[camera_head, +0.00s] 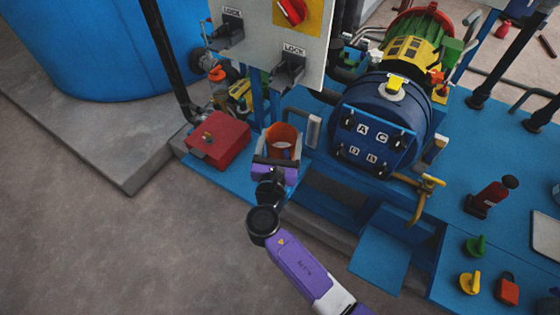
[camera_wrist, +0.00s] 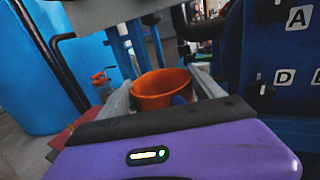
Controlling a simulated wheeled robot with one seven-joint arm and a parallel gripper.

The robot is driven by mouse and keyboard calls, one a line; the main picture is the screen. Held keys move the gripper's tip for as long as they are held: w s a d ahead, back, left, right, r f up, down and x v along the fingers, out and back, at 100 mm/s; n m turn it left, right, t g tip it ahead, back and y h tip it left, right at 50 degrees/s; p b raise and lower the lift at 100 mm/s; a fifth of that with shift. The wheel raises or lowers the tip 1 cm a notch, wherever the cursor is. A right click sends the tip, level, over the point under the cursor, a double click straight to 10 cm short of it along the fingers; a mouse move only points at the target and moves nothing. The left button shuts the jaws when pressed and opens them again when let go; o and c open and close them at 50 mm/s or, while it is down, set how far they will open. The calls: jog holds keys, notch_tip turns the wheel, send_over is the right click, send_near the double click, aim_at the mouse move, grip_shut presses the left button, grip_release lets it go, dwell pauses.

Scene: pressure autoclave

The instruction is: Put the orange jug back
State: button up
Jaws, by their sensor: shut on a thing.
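The orange jug (camera_head: 283,136) is at the front left of the blue platform, between the red box and the blue autoclave. My gripper (camera_head: 281,150) is around it, with one grey finger on each side, and is shut on it. In the wrist view the jug's open rim (camera_wrist: 162,88) shows between the fingers of my gripper (camera_wrist: 165,95). The jug looks upright. Its lower part is hidden behind my purple gripper body, so I cannot tell whether it rests on the platform.
A red box (camera_head: 218,140) is close on the left. The blue autoclave (camera_head: 375,125) with lettered front is on the right. A panel with LOCK labels (camera_head: 285,30) hangs above and behind. Yellow handle (camera_head: 425,195) sticks out at right. Bare floor (camera_head: 150,240) is at front left.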

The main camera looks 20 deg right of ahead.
aim_at(281, 155)
jog(key=shift+f+b, duration=0.9)
jog(key=shift+f, duration=2.55)
jog(key=o, duration=2.1)
jog(key=shift+s, duration=0.1)
jog(key=v, duration=1.2)
jog(key=shift+p, duration=0.4)
